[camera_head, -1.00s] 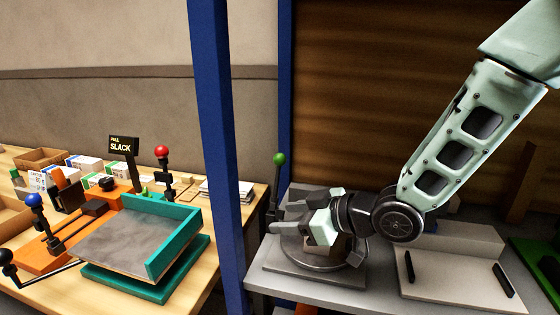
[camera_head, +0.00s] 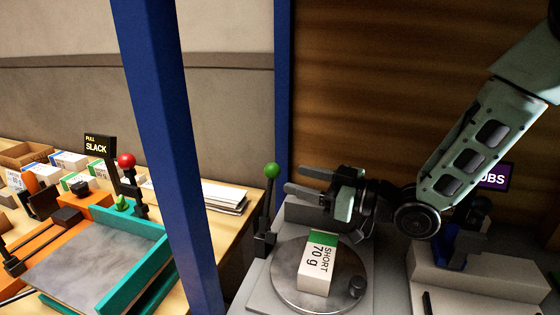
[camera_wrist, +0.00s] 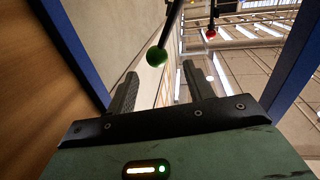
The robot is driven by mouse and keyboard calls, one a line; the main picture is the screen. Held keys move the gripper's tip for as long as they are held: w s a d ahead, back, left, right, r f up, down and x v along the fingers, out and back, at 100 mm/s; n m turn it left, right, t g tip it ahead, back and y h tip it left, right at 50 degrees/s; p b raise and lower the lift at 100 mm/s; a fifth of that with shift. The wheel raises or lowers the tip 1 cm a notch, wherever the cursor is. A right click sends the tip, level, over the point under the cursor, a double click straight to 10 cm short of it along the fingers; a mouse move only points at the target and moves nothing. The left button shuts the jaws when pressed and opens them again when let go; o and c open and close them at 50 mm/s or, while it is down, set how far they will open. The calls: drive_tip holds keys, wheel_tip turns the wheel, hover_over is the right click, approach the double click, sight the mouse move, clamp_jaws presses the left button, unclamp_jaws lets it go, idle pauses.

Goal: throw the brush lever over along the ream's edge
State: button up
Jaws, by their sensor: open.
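A lever with a green ball knob (camera_head: 272,171) stands upright at the left edge of the turntable station. I take it as the brush lever, though no label shows. A ream (camera_head: 319,268) marked "SHORT 70 g" lies on the round turntable (camera_head: 287,285), to the right of the lever's foot. My gripper (camera_head: 296,180) is open and empty, above and behind the ream, with its fingers pointing left towards the knob. In the wrist view, the green knob (camera_wrist: 157,56) appears between and beyond the fingers of my gripper (camera_wrist: 161,72). Contact is not visible.
A blue post (camera_head: 170,150) stands left of the lever. Beyond it are a teal-edged tray (camera_head: 90,265), a red-knobbed lever (camera_head: 126,160) and a "SLACK" sign (camera_head: 97,146). A pale block (camera_head: 480,275) stands right of the turntable.

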sight(273, 171)
drive_tip(key=shift+w+p+x, duration=0.25)
drive_tip(key=shift+p+x, duration=0.6)
drive_tip(key=shift+x, duration=2.95)
drive_tip(key=shift+d, duration=0.1)
clamp_jaws()
